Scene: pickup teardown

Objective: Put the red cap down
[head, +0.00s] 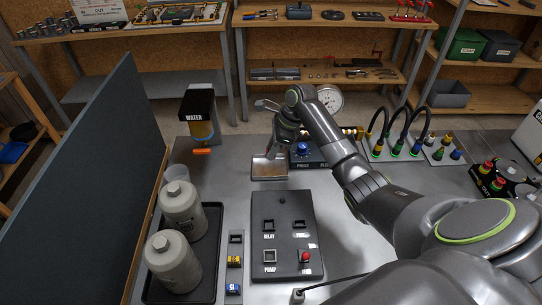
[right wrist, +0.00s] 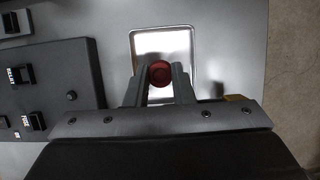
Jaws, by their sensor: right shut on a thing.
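The red cap (right wrist: 160,74) is round and dark red in the right wrist view. It sits between the two fingertips of my right gripper (right wrist: 162,82), which is shut on it. A shallow metal tray (right wrist: 163,37) lies beyond and below the cap, with a bright bare floor. In the head view my right gripper (head: 275,150) points down over the tray (head: 268,173); I cannot make out the cap clearly there. Whether the cap touches the tray is not clear. My left gripper is not in view.
A black panel (head: 283,225) with switches and a red button stands just in front of the tray. Two grey canisters (head: 183,209) stand in a black tray at left. A gauge (head: 330,98) and hose fittings (head: 386,153) are behind and right. A tall dark divider (head: 95,190) borders the left.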

